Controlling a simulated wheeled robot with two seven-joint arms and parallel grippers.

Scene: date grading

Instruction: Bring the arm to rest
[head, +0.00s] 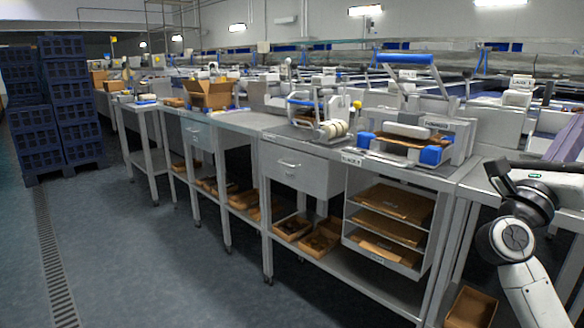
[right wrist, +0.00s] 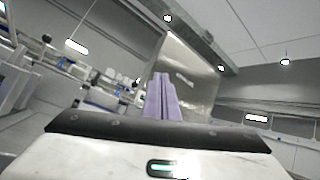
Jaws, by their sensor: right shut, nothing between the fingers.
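My right arm (head: 515,236) shows at the right edge of the head view, folded, with its forearm running out of the picture. My right gripper (right wrist: 162,98) shows in the right wrist view as two pale lilac fingers pressed together, pointing up, with nothing between them. It is clear of any object there. My left arm and gripper are not in view.
A steel workbench (head: 255,123) with a blue-handled machine (head: 412,135) stands in front of me, left of my right arm. A tray rack (head: 388,225) sits below. Stacked dark blue crates (head: 75,95) stand at the left. The floor (head: 150,260) at left is clear.

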